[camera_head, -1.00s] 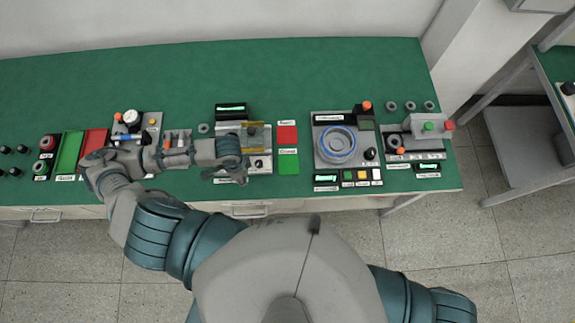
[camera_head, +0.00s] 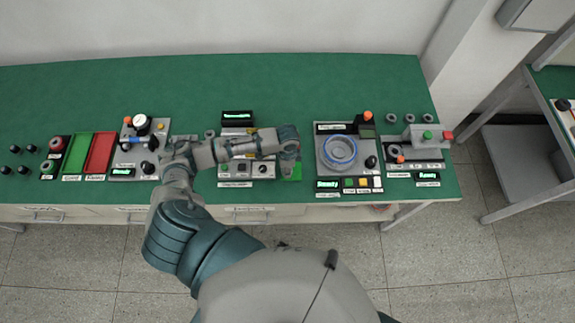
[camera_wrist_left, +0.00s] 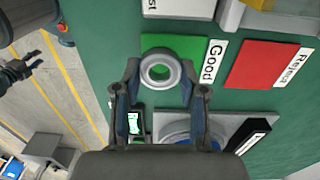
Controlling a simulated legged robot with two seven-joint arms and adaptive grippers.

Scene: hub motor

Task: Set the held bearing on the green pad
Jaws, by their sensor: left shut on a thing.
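In the head view my left gripper (camera_head: 289,152) is over the pads and hides the bearing and the red pad. Part of the green pad (camera_head: 296,174) shows below it. A dark claw, apparently my right gripper (camera_wrist_left: 36,66), has its fingers apart at the wrist view's left.
The red pad (camera_wrist_left: 270,64), labelled "Reject", lies beside the green one. A station with a blue ring (camera_head: 340,150) stands to the right, and a test station (camera_head: 237,120) to the left. The bench behind is clear.

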